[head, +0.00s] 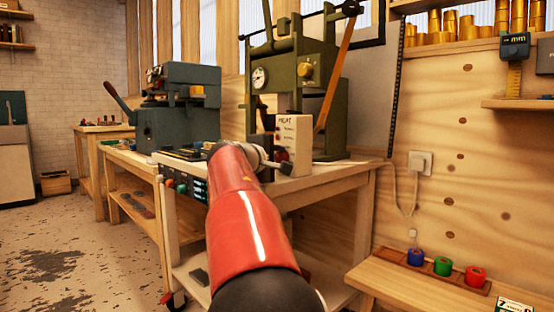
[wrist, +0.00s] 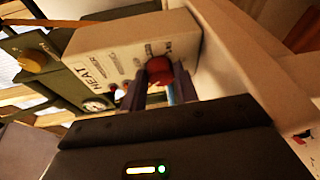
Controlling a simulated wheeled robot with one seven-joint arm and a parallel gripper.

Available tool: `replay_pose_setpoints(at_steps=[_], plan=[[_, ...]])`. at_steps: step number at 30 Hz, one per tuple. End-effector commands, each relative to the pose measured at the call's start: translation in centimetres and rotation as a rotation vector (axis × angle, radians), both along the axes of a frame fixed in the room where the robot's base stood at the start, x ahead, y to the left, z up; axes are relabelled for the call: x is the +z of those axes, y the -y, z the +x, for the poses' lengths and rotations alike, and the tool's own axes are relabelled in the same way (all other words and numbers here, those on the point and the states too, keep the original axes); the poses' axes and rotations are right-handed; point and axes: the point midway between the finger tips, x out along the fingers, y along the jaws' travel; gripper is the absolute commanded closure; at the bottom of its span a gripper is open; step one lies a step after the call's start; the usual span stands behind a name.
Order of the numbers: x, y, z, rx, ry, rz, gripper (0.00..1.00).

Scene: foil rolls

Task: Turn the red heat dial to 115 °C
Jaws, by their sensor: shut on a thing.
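The heat control box (head: 290,135) is a cream box marked HEAT, standing on the wooden bench in front of the green press. In the wrist view the box (wrist: 125,50) shows tilted, with its front face towards me. The red heat dial (wrist: 159,70) is low on that face. My gripper (wrist: 166,82) has its two fingers on either side of the dial and is shut on it. The scale marks around the dial are too small and partly covered, so I cannot read its setting. In the head view my red arm reaches to the box and hides most of the gripper.
The green press (head: 300,80) stands right behind the box. A grey-blue machine (head: 180,110) stands to the left. A low shelf (head: 400,280) at the right holds blue, green and red foil rolls. The wooden wall behind has a socket and cable.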

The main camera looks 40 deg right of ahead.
Motion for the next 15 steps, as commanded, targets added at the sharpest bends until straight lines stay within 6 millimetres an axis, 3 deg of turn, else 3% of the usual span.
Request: replay_pose_setpoints(at_steps=[14, 15], plan=[[-0.22, 0.06, -0.05, -0.003, 0.016, 0.005, 0.93], [-0.22, 0.06, -0.04, -0.002, 0.015, 0.004, 0.69]])
